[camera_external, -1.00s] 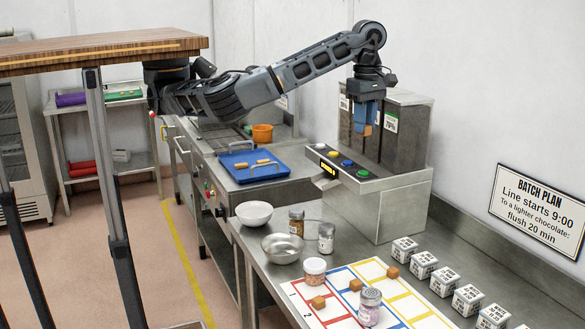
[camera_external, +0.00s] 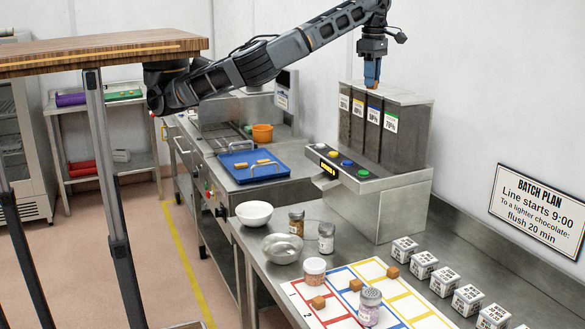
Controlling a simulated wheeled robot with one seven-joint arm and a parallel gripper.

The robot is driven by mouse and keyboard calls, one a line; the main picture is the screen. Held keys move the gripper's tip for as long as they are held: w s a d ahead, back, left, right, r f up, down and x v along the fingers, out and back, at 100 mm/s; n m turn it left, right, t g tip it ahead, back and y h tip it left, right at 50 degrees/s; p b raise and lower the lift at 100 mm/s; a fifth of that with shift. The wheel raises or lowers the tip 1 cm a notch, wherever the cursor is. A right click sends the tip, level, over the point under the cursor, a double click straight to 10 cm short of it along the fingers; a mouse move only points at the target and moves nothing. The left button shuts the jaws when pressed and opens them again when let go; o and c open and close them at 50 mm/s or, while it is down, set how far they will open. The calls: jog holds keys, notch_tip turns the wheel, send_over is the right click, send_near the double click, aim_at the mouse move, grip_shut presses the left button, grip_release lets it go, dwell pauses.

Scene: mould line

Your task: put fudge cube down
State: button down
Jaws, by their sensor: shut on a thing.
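My gripper (camera_external: 372,74), with blue fingers, is raised above the top of the grey dispenser (camera_external: 400,92). It is shut on a small brown fudge cube (camera_external: 371,85), mostly hidden between the fingertips.
The dispenser has several coloured buttons (camera_external: 346,163) on its front. A white bowl (camera_external: 254,213), a metal bowl (camera_external: 282,248) and jars (camera_external: 326,238) stand left of it. Labelled white cubes (camera_external: 422,264) line the right. A blue tray (camera_external: 240,176) sits behind left.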

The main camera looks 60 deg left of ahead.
jog(key=w+a+n, duration=0.1)
jog(key=w+a, duration=0.1)
jog(key=a, duration=0.3)
jog(key=w+a+n, duration=0.1)
jog(key=w+a, duration=0.1)
jog(key=a, duration=0.4)
jog(key=w+a+n, duration=0.1)
jog(key=w+a, duration=0.1)
jog(key=a, duration=0.3)
jog(key=shift+w+a, duration=0.2)
jog(key=shift+w, duration=0.1)
jog(key=w+a+n, duration=0.2)
jog(key=a+n, duration=0.1)
jog(key=a, duration=0.9)
jog(key=n+p, duration=0.1)
jog(key=n, duration=0.5)
send_over(288, 162)
notch_tip(288, 162, down, 42)
jog(key=shift+w+f, duration=0.15)
jog(key=shift+f+p, duration=0.6)
jog(key=shift+f, duration=1.5)
jog(key=shift+f, duration=0.1)
